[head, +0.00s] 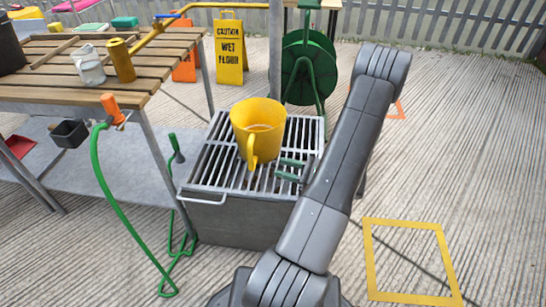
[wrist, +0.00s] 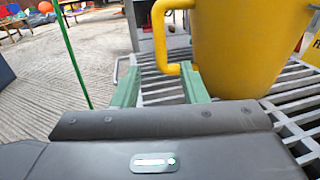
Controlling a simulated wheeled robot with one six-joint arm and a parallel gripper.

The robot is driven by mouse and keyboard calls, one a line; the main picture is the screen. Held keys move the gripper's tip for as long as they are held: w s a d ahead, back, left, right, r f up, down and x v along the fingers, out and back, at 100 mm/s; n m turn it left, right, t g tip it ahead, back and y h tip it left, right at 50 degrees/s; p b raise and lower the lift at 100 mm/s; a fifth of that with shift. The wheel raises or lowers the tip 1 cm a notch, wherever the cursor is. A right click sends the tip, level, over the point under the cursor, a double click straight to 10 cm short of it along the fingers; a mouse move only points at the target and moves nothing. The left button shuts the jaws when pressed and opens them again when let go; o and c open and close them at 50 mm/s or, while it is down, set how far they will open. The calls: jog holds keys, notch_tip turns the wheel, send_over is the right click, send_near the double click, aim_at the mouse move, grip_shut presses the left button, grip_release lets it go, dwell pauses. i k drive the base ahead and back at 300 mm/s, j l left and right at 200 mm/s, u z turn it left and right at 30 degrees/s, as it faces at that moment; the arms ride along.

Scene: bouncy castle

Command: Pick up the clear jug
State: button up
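A yellow, opaque-looking jug (head: 258,116) stands upright on the grate, its handle toward the head camera. It also fills the upper right of the wrist view (wrist: 250,45), with its handle at its left. My gripper (head: 287,169) is low over the grate, right of the jug in the head view. In the wrist view my gripper (wrist: 161,70) has its green fingers apart, nothing held. The handle shows between the fingertips, its lower end by the right one; I cannot tell whether they touch. A small whitish, perhaps clear, container (head: 89,65) stands on the wooden table.
The grate (head: 205,160) tops a grey box. The slatted wooden table (head: 55,92) at left holds a brown-gold cylinder (head: 121,60). A green reel (head: 308,70) and yellow wet-floor sign (head: 230,50) stand behind.

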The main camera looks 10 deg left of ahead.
aim_at(86, 59)
jog(key=k+j+u, duration=0.1)
jog(key=u, duration=0.55)
jog(key=l+u, duration=0.15)
jog(key=u, duration=0.8)
jog(key=i+l, duration=0.05)
